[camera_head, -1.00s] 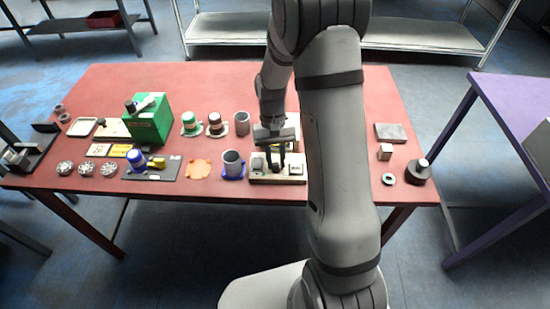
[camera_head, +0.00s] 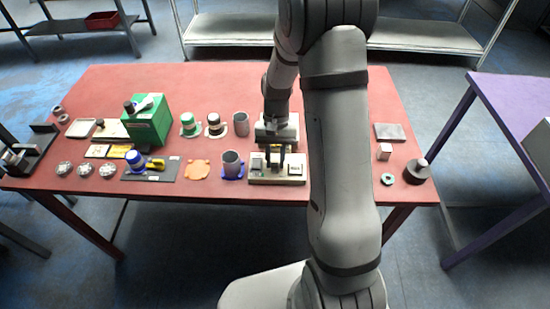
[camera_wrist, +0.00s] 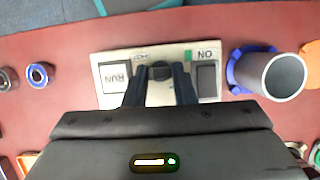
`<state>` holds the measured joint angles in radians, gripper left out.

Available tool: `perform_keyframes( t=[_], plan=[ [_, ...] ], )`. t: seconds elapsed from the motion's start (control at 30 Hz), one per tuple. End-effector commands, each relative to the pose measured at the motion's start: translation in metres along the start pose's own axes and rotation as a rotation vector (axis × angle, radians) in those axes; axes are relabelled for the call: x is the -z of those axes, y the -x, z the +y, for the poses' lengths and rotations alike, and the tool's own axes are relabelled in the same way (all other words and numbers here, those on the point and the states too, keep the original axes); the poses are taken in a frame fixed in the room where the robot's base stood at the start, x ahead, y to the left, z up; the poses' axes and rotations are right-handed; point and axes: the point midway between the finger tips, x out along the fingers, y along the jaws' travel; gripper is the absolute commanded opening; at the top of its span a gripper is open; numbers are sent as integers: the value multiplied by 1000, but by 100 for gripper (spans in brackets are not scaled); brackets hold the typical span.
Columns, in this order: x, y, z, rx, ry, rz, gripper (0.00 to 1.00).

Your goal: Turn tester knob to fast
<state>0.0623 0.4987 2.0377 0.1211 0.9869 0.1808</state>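The tester (camera_head: 277,181) is a pale panel near the front edge of the red table. In the wrist view the tester (camera_wrist: 110,58) has a button marked RUN (camera_wrist: 115,78) on the left. A switch (camera_wrist: 207,78) marked ON, seen upside down, and a green patch are on the right. The dark knob (camera_wrist: 160,71) sits between them, with small lettering beside it too small to read surely. My gripper (camera_wrist: 160,82) has its two dark fingers apart, one on each side of the knob. It also shows over the tester in the head view (camera_head: 275,160). The knob's pointer direction is unclear.
A grey cup (camera_head: 232,164) in a blue holder stands just left of the tester. A taller grey cup (camera_head: 241,124) is behind it. A green box (camera_head: 149,120) and several small parts stand farther left. A small white cube (camera_head: 384,151) and dark cylinder (camera_head: 417,172) are at right.

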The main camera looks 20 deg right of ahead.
Motion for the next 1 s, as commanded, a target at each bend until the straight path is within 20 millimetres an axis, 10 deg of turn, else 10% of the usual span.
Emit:
perform_keyframes(
  t=[0.53, 1.0],
  plan=[
    [0, 3, 0, 0, 1, 0, 45],
    [1, 72, 0, 1, 0, 2, 45]
  ],
)
